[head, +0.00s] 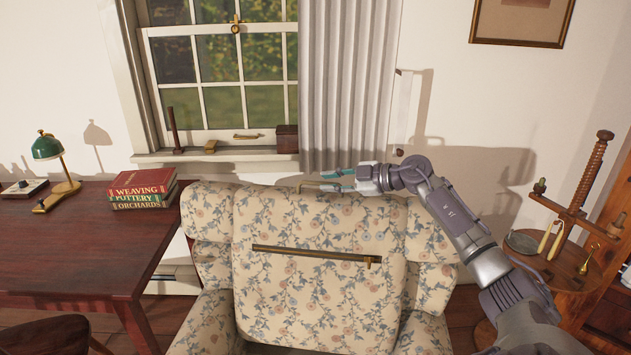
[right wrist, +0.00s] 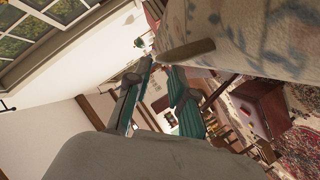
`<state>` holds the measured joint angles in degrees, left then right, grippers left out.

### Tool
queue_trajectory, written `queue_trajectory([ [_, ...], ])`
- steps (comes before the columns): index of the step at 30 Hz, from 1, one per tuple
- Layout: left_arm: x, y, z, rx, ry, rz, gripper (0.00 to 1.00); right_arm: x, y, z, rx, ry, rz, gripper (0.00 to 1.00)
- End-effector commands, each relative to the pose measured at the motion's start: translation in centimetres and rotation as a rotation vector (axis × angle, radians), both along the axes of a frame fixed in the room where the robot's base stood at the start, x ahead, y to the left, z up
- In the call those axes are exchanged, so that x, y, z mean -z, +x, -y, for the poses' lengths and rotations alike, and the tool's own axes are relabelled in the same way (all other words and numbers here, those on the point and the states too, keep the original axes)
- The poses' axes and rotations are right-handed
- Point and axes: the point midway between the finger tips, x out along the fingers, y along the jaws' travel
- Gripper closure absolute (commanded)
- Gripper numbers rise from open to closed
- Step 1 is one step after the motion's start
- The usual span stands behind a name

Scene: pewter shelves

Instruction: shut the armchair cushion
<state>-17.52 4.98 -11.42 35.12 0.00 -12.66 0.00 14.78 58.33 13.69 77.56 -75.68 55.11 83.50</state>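The floral armchair cushion (head: 320,300) rests upright against the armchair's back, with blue and rust flowers on cream. A dark, brass-edged zip (head: 310,254) runs across its upper part, with a brass piece (head: 374,261) at its right end. I cannot tell whether the zip is open or shut. My right gripper (head: 335,180) is at the top edge of the chair back, above and apart from the zip. Its teal fingers are spread and empty, also in the right wrist view (right wrist: 163,68). A tan bar (right wrist: 187,50) lies near the fingertips there. My left gripper is out of view.
A desk (head: 75,240) with books (head: 143,190) and a green lamp (head: 47,147) stands left. A window with a sill (head: 215,155) and a grey curtain (head: 345,80) are behind the chair. A round side table (head: 560,265) with a wooden screw press stands right.

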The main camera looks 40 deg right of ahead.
Motion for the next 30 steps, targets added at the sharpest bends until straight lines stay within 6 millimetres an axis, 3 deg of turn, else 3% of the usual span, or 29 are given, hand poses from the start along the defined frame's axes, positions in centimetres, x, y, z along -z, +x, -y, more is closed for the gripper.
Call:
queue_trajectory([
  [9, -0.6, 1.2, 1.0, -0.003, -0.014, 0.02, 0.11, 1.1, 3.6, -1.7, -0.001, 0.001, 0.001, 0.77],
  [20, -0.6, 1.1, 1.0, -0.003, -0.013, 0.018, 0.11, 1.3, 4.0, -1.9, -0.001, 0.0, -0.001, 0.77],
  [24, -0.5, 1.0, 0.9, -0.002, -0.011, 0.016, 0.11, 1.3, 4.0, -1.9, -0.001, 0.0, -0.001, 0.99],
  [30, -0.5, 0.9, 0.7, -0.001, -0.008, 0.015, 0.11, 1.3, 4.0, -1.8, -0.001, 0.0, -0.001, 1.0],
])
